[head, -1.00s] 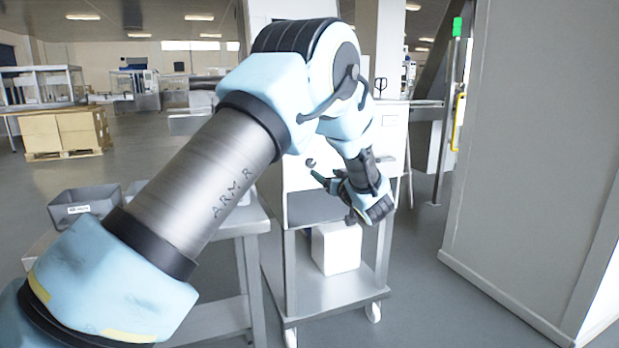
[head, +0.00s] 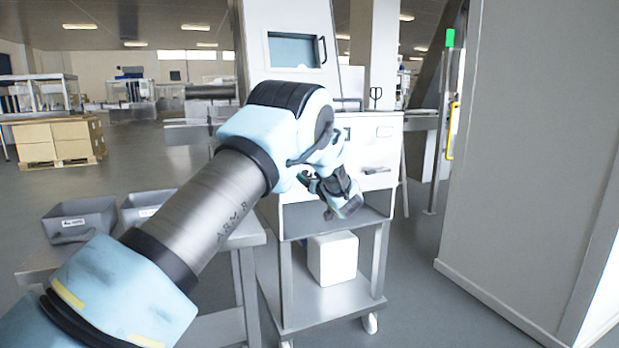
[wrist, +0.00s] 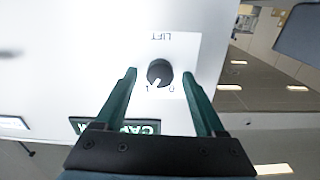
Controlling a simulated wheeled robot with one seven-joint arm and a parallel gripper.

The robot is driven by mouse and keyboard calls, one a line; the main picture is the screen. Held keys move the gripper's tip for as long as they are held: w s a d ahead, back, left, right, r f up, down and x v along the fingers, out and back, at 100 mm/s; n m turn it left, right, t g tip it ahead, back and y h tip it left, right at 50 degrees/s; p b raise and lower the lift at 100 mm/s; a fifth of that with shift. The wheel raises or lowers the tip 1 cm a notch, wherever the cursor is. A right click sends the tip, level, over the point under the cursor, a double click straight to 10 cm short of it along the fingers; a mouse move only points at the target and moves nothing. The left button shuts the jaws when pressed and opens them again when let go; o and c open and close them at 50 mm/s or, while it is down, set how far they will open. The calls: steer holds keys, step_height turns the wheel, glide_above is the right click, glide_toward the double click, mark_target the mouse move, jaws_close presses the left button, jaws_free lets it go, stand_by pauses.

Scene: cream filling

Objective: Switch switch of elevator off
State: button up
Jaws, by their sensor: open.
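The elevator switch is a round black knob (wrist: 161,70) on a white label reading LIFT, upside down in the wrist view. Its white pointer line points down-left, toward the mark 1; the mark 0 is at the lower right. My gripper (wrist: 158,76) is open, its two green fingers to the left and right of the knob and apart from it. Whether the fingertips reach the knob's depth is unclear. In the head view my gripper (head: 342,195) is in front of the white machine (head: 378,133), and I cannot make out the knob there.
A green sign (wrist: 142,127) is on the panel just below the knob in the wrist view. A metal cart (head: 330,300) with a white block (head: 333,259) is below my gripper. Grey bins (head: 80,219) stand at left, and a large grey wall panel (head: 535,150) is at right.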

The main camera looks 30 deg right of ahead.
jaws_close()
stand_by(0.5)
steer(key=shift+f+n+b, duration=0.1)
steer(key=shift+n+b, duration=0.2)
steer(key=n+b, duration=0.2)
steer(key=shift+f+n+b, duration=0.15)
steer(key=shift+n+b, duration=0.15)
steer(key=n+b, duration=0.2)
steer(key=shift+n, duration=0.4)
steer(key=n+b, duration=0.4)
steer(key=shift+a, duration=0.1)
steer(key=shift+n+b, duration=0.85)
steer(key=shift+n, duration=0.05)
